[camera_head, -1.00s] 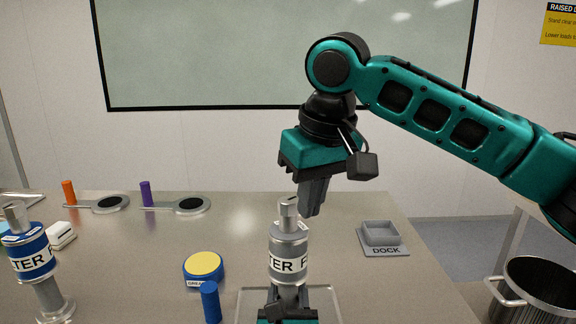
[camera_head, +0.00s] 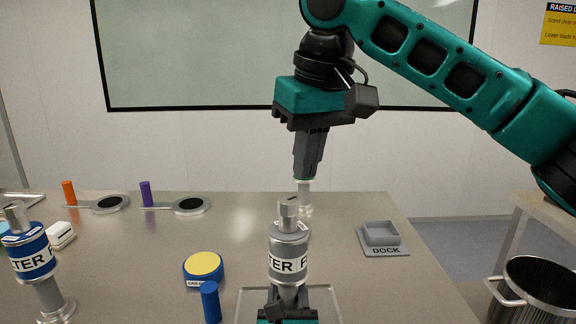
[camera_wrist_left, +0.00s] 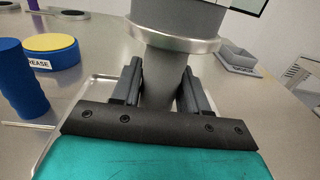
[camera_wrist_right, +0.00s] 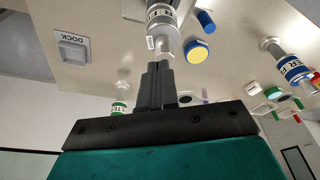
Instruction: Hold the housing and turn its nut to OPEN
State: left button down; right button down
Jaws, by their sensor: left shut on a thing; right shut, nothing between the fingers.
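The grey housing (camera_head: 288,245) stands upright near the table's front, with a "FILTER"-type label partly in view. Its metal nut (camera_head: 288,207) is on top. My left gripper (camera_wrist_left: 163,78) is shut on the narrow neck (camera_wrist_left: 165,72) below the housing's body (camera_wrist_left: 178,38). In the head view that gripper (camera_head: 288,309) shows only at the bottom edge. My right gripper (camera_head: 306,178) points down, fingers together and empty, above and slightly right of the nut, apart from it in the head view. In the right wrist view the fingers (camera_wrist_right: 156,70) appear just below the nut (camera_wrist_right: 164,50).
A blue-banded housing (camera_head: 32,255) stands at left. A yellow-topped grease tub (camera_head: 203,267) and blue cylinder (camera_head: 210,301) are left of the grey housing. The dock (camera_head: 382,236) is at right, a pot (camera_head: 536,290) beyond. A green-banded vessel (camera_wrist_right: 120,103) stands behind.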

aim_at(293, 201)
jog(key=shift+s+a+f, duration=0.1)
jog(key=shift+a+f, duration=0.2)
jog(key=shift+f, duration=0.75)
jog(key=shift+s+a+f, duration=0.1)
jog(key=shift+a+f, duration=0.25)
jog(key=shift+f, duration=0.65)
jog(key=shift+a+f, duration=0.3)
jog(key=shift+f, duration=0.75)
jog(key=shift+w+r, duration=0.15)
jog(key=shift+w, duration=0.2)
jog(key=shift+d, duration=0.15)
jog(key=shift+w+d, duration=0.25)
jog(key=shift+d, duration=0.3)
jog(key=shift+w+d, duration=0.1)
jog(key=shift+d, duration=0.05)
jog(key=shift+w+d, duration=0.15)
jog(key=shift+w, duration=0.05)
